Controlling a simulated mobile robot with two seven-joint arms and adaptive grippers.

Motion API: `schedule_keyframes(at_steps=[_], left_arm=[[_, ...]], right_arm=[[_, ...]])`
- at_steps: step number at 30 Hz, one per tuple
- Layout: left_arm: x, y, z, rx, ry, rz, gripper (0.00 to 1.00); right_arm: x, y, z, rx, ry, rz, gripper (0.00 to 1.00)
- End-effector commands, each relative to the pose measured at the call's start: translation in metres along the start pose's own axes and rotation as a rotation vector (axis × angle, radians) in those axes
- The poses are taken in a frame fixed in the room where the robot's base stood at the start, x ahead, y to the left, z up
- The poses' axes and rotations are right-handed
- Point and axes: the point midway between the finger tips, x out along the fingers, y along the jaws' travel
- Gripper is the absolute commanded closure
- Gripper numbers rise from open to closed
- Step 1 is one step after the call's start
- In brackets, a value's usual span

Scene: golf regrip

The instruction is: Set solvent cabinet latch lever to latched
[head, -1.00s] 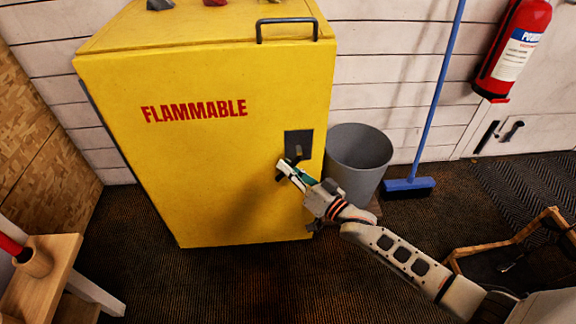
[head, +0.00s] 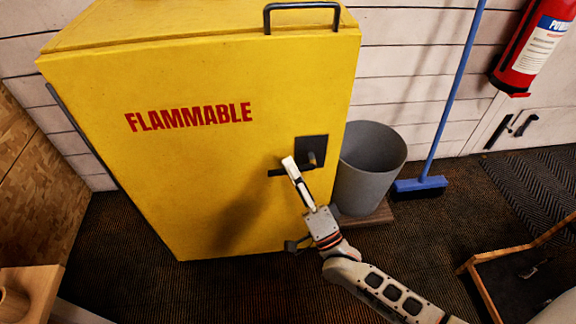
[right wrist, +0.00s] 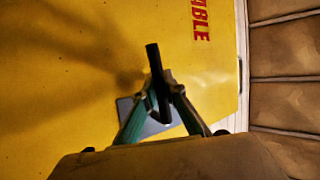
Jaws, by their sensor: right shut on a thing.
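The yellow solvent cabinet (head: 210,180) with red FLAMMABLE lettering stands in front of me, its door flush. Its dark latch plate (head: 312,144) is on the right side of the front. The black latch lever (head: 274,173) points left from the plate, close to horizontal. My right gripper (head: 289,164) is at the lever, shut on it. In the right wrist view the fingers (right wrist: 159,88) are on both sides of the black lever (right wrist: 152,58), with the plate (right wrist: 126,105) behind. The fingers hide part of the lever. My left gripper is not in view.
A grey bin (head: 368,175) stands just right of the cabinet. A blue broom (head: 420,187) and a red fire extinguisher (head: 530,45) are farther right. A wooden frame (head: 485,285) is at lower right. A black handle (head: 300,6) is on the cabinet's upper right.

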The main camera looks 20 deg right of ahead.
Motion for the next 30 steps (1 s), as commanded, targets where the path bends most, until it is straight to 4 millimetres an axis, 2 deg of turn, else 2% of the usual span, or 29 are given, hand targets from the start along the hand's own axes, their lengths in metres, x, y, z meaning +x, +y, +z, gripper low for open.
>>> schedule_keyframes(at_steps=[12,24,25,30], left_arm=[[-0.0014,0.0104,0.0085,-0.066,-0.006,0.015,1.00],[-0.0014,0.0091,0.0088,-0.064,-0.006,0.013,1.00],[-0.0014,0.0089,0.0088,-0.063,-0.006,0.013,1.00],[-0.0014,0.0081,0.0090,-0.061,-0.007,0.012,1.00]], right_arm=[[0.0003,-0.0054,-0.0015,0.088,0.062,-0.027,1.00],[0.0010,-0.0068,-0.0017,0.093,0.065,-0.030,1.00],[0.0010,-0.0068,-0.0017,0.093,0.065,-0.030,0.82],[0.0011,-0.0068,-0.0016,0.092,0.064,-0.030,0.82]])
